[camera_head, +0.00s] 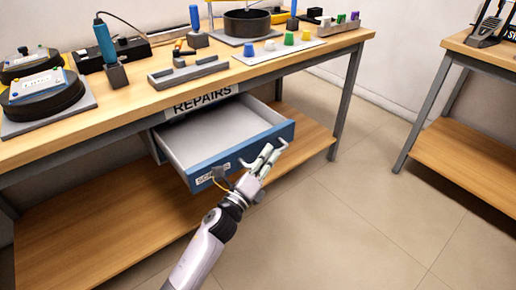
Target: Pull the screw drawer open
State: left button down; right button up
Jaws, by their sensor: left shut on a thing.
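The screw drawer (215,133) sits under the front of the workbench, below a sign reading REPAIRS. It is pulled out, and its grey inside shows empty. Its blue front (272,142) carries a white label (211,174), partly hidden by my arm. My right gripper is not in view.
The wooden workbench (130,92) holds a soldering iron (106,42), round black devices, a grey block holder (188,69) and a white mat with coloured caps (278,50). A wooden lower shelf (95,235) runs beneath. A second table (465,135) stands at right. Floor between them is clear.

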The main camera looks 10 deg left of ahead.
pick_arm(q)
jog(key=shift+s+d+f, duration=0.1)
jog(key=shift+s+d, duration=1.1)
jog(key=shift+d, duration=0.3)
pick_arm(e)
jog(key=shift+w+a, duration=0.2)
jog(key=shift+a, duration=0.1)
pick_arm(q)
jog(key=c, duration=1.7)
grip_release()
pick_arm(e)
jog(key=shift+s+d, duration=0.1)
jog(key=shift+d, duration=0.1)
pick_arm(q)
jog(key=shift+o, duration=0.2)
jog(key=v, duration=1.2)
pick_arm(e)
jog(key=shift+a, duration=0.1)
